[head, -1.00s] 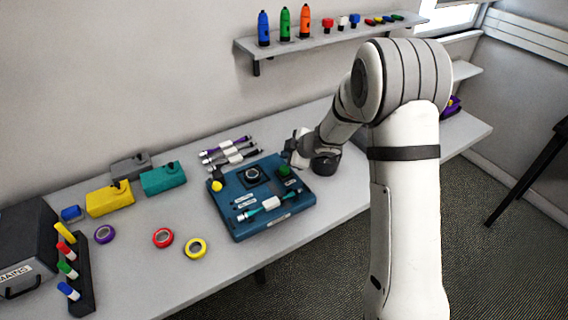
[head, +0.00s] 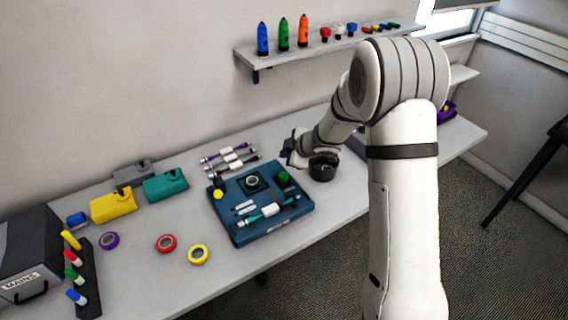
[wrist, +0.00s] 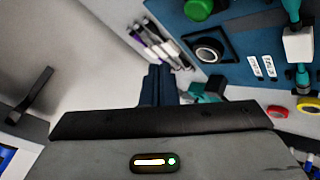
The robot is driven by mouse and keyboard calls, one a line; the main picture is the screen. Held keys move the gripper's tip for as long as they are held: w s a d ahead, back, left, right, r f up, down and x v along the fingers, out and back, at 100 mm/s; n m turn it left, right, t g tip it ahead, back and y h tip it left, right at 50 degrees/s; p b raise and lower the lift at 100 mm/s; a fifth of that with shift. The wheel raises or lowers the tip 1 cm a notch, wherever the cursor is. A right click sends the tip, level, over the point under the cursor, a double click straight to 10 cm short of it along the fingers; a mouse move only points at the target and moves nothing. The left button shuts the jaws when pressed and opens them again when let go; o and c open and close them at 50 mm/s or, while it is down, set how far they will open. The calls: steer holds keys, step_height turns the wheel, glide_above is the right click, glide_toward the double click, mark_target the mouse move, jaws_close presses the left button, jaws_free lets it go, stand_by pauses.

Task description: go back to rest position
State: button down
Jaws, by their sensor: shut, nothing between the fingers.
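My gripper (head: 288,152) is above the table at the right back corner of the blue board (head: 240,236), apart from it. In the wrist view its dark fingers (wrist: 158,84) are together with nothing between them. The board carries a round black-and-white part (head: 252,181) in a square frame, a green knob (head: 283,178), a yellow knob (head: 218,194) and a teal cable with a white block (head: 270,209) along its front. In the wrist view the board (wrist: 238,62) fills the upper right.
Several cables (head: 230,157) lie behind the board. Teal (head: 166,186), yellow (head: 113,206) and grey (head: 132,176) blocks stand at left. Purple (head: 109,240), red (head: 166,243) and yellow (head: 198,254) tape rolls lie in front of them. A wall shelf (head: 300,52) with bottles hangs above.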

steer(key=s+d+r+m+t+h+b, duration=0.1)
steer(key=s+d+r+m+h, duration=0.35)
steer(key=d+r, duration=0.3)
steer(key=s+d+r+m+t+h+b, duration=0.1)
steer(key=s+d+r+m+h, duration=0.25)
steer(key=d+r+m, duration=0.45)
steer(key=s+d+f+m+g+y+b, duration=0.1)
steer(key=s+m+g, duration=0.4)
steer(key=s, duration=2.2)
steer(key=shift+s+d+f+m+b, duration=0.25)
steer(key=shift+d+m+b, duration=0.1)
steer(key=shift+d, duration=0.3)
steer(key=shift+w, duration=0.1)
